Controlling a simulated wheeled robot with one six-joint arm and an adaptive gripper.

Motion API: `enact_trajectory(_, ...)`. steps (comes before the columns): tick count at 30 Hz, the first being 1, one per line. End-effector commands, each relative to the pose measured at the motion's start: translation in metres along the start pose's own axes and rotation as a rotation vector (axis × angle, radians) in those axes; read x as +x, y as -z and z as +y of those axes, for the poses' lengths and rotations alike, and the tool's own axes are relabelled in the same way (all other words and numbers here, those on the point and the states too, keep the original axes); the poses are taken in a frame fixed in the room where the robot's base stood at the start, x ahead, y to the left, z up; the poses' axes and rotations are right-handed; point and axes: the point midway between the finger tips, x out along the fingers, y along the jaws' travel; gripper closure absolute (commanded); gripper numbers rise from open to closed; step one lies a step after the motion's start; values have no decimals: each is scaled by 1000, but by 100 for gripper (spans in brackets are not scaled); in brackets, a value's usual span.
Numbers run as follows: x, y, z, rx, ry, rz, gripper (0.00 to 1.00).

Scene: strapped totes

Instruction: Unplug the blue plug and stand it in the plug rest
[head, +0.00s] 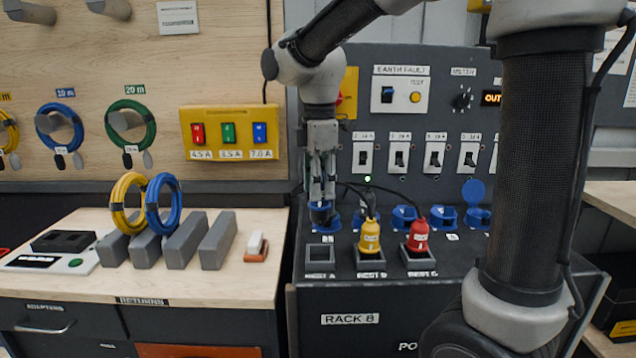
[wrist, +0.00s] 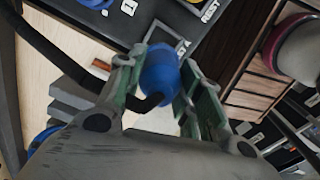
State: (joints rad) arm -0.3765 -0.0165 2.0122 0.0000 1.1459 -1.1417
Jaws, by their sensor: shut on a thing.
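My gripper (head: 322,192) points down at the left end of the socket row and is shut on the blue plug (head: 321,213). In the wrist view the blue plug (wrist: 160,76) sits between the green-edged fingers, with a black cable running off it to the left. The plug's lower end is hard to make out, so I cannot tell whether it is in a socket or clear of it. The plug rest marked REST A (head: 320,266) is an empty dark square frame, in front of and below the plug.
A yellow plug (head: 370,238) and a red plug (head: 418,236) stand in the rests to the right, their cables arching behind. Several blue sockets (head: 443,217) line the panel foot. A bench (head: 250,275) with coiled cables and grey blocks is at left.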

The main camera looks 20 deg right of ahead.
Motion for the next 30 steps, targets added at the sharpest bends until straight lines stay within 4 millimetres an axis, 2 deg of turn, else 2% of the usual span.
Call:
enact_trajectory(21,58,0,0,0,1,-1,92)
enact_trajectory(30,72,0,0,0,0,0,92)
